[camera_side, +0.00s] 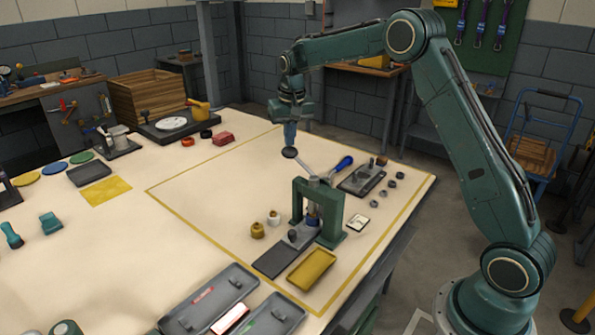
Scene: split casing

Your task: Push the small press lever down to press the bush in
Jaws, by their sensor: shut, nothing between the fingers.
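The small press is a green frame (331,205) standing on the table inside the yellow outline. Its grey lever (304,165) slants up and left from the top of the press to a dark round knob (290,153). My gripper (290,143) is shut and empty, pointing down right at the knob. It looks to be touching the knob or just above it; I cannot tell which. A small blue part (313,219) shows between the press uprights. The bush itself is too small to make out for certain.
Brass and white small parts (257,230) stand left of the press. A yellow tray (311,269) lies in front of it.

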